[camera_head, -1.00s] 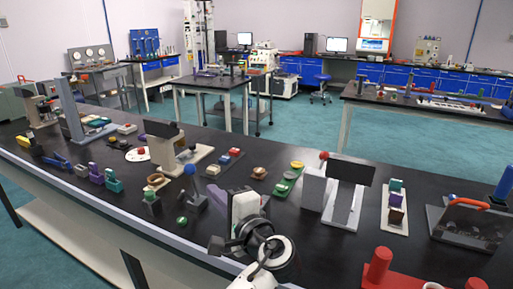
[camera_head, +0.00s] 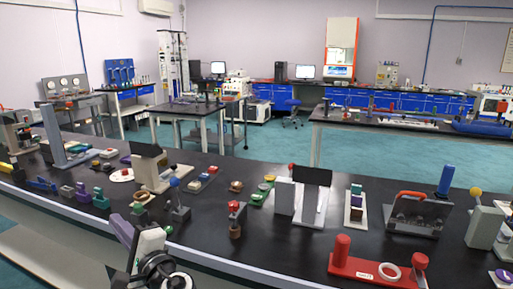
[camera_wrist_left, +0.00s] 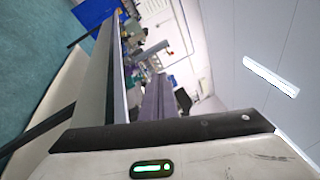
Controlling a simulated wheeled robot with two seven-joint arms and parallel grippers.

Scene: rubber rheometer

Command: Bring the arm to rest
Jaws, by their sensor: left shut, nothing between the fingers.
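My left gripper (camera_head: 115,221) is at the lower left of the head view, over the front edge of the black bench (camera_head: 282,251). Its purple-grey fingers are shut and empty, pointing up and to the left. In the left wrist view the shut fingers (camera_wrist_left: 157,93) show against the room, with the bench edge to their left. My right gripper is in neither view.
Small parts and instruments cover the bench. A small stand with a red top (camera_head: 235,218) is right of my left gripper. A red base with a white ring (camera_head: 376,268) lies at the front right. A grey instrument with a dark screen (camera_head: 312,192) stands behind.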

